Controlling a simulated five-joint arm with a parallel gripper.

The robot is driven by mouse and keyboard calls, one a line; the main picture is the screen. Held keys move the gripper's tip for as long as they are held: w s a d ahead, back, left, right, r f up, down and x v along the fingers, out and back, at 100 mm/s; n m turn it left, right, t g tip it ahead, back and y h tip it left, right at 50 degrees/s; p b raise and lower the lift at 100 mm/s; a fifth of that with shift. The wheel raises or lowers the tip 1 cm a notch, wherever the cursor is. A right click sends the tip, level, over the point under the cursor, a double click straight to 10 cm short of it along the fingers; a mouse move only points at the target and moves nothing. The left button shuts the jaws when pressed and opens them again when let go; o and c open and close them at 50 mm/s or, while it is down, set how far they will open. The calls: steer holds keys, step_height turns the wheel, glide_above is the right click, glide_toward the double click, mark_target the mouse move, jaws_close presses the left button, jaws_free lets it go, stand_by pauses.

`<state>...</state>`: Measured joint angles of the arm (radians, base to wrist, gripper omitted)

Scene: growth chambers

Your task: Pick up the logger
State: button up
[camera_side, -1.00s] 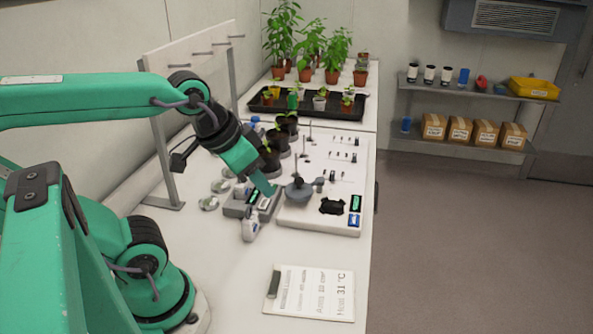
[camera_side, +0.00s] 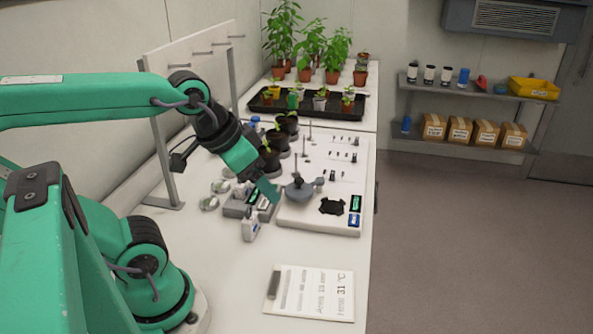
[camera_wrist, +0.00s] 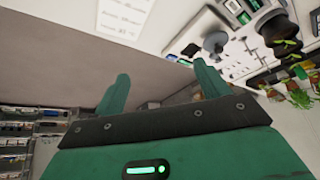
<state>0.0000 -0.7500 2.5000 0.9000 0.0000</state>
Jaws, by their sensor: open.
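My gripper (camera_side: 268,190) is open and empty, pointing down above the bench in the side view. Its two green fingers stand apart in the wrist view (camera_wrist: 162,72), with nothing between them. Below and beside the fingertips is a grey block (camera_side: 234,208) holding small devices with green displays (camera_side: 263,202). A green-faced device (camera_side: 355,203) and a blue-faced one (camera_side: 354,220) sit at the right edge of the white board. I cannot tell which device is the logger. In the wrist view a device with a green display (camera_wrist: 234,6) shows at the top right.
A white meter (camera_side: 250,228) stands in front of the block. A grey round-based stand (camera_side: 299,190) with an upright rod is close right of my gripper. Dark pots (camera_side: 270,160) are behind it. A clipboard (camera_side: 312,293) lies on clear bench nearer the front.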

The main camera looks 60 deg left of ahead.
steer(key=n+g, duration=0.6)
steer(key=n, duration=2)
glide_above(242, 186)
steer(key=w+a, duration=0.1)
steer(key=a, duration=0.1)
steer(key=f, duration=1.2)
steer(key=shift+d+f, duration=0.2)
steer(key=shift+f, duration=0.2)
steer(key=shift+a+f+n, duration=0.25)
steer(key=shift+a+n, duration=0.05)
steer(key=shift+n, duration=0.2)
steer(key=shift+f, duration=0.1)
steer(key=shift+s+f, duration=0.1)
steer(key=shift+f, duration=1.1)
steer(key=shift+f, duration=0.15)
